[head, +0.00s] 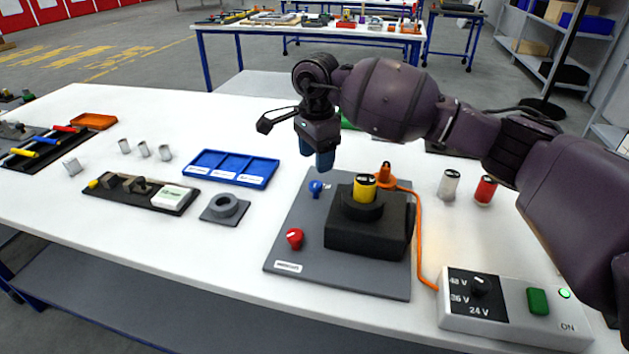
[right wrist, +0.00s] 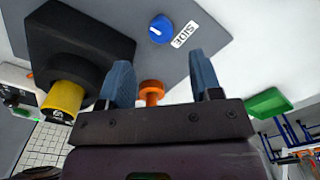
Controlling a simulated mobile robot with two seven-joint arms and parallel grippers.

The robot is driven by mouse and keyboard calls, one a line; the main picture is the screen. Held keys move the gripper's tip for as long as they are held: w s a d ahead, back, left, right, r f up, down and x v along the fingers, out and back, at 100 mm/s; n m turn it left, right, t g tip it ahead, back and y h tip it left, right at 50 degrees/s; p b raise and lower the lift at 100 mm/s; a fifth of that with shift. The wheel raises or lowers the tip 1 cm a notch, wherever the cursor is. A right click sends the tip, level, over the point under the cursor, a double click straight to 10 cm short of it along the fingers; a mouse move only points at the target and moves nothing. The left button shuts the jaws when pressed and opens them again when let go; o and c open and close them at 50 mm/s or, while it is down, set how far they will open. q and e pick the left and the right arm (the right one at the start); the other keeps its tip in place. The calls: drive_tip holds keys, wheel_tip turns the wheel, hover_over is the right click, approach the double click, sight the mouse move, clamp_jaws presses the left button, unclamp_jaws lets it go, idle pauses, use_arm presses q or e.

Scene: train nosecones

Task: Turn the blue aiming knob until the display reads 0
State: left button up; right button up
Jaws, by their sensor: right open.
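The blue aiming knob (head: 316,188) stands near the back left of a grey board (head: 290,228). In the right wrist view the blue knob (right wrist: 161,28) shows a white pointer mark and sits beside a "SIDE" label. My right gripper (head: 324,160) is above and slightly behind the knob, apart from it, with blue fingers pointing down. In the right wrist view the fingers of my right gripper (right wrist: 160,80) are spread with nothing held between them. A numeric display reading cannot be made out in either view. My left gripper is not in view.
A black block (head: 365,237) holding a yellow cylinder (head: 364,189) stands right of the knob. A red knob (head: 295,238) is in front. An orange plug (head: 384,175) trails a cable to a voltage box (head: 510,308). A blue tray (head: 231,168) lies left.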

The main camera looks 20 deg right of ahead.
sight(316, 183)
wheel_tip(316, 183, down, 7)
drive_tip(key=shift+w+f+b, duration=0.1)
drive_tip(key=shift+b, duration=0.25)
drive_tip(key=c, duration=0.9)
